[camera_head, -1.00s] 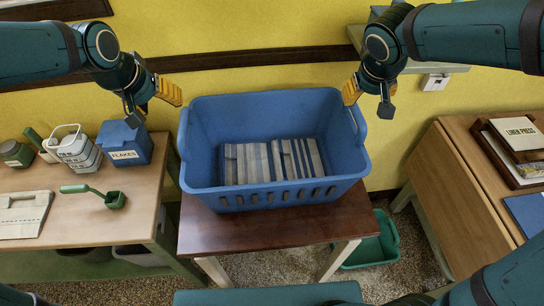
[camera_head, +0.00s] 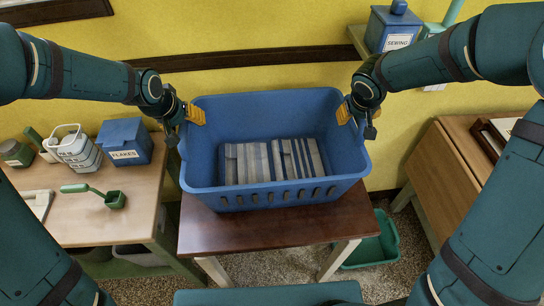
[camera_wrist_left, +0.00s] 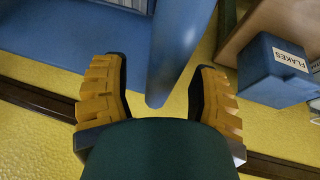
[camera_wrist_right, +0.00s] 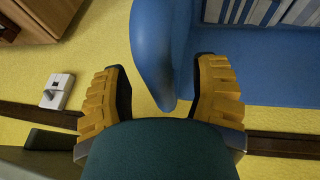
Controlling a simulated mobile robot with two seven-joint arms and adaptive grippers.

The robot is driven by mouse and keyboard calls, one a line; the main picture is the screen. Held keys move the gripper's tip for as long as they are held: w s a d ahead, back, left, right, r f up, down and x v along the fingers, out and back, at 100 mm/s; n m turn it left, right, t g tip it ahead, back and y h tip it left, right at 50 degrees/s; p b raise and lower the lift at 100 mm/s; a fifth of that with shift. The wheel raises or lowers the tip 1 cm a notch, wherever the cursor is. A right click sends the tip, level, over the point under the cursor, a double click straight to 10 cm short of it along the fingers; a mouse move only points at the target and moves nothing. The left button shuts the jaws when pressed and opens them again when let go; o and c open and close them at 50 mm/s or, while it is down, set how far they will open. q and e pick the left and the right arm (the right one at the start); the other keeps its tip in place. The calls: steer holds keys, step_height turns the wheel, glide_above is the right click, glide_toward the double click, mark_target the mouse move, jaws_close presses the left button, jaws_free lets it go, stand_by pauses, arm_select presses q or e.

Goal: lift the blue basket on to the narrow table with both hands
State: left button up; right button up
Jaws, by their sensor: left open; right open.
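The blue basket (camera_head: 275,196) sits upright on a small dark brown table (camera_head: 290,228), with folded striped cloth (camera_head: 270,160) inside. My left gripper (camera_head: 185,120) is open at the basket's left end, one yellow finger over the inside of the rim. In the left wrist view the basket's blue end handle (camera_wrist_left: 178,50) lies between the open fingers, with gaps visible beside it. My right gripper (camera_head: 358,119) is open at the right end. In the right wrist view the other end handle (camera_wrist_right: 155,50) lies between its open fingers. Neither gripper is closed on the basket.
At left, a wooden table (camera_head: 130,205) holds a blue FLAKES box (camera_head: 125,142), a white container (camera_head: 75,148) and a green scoop (camera_head: 100,194). A green tub (camera_head: 372,243) is on the floor. A blue SEWING tin (camera_head: 393,28) sits on a shelf.

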arm_select(q)
jaws_close()
arm_select(e)
jaws_close()
arm_select(q)
steer(key=shift+r, duration=0.2)
arm_select(e)
steer(key=shift+r, duration=0.15)
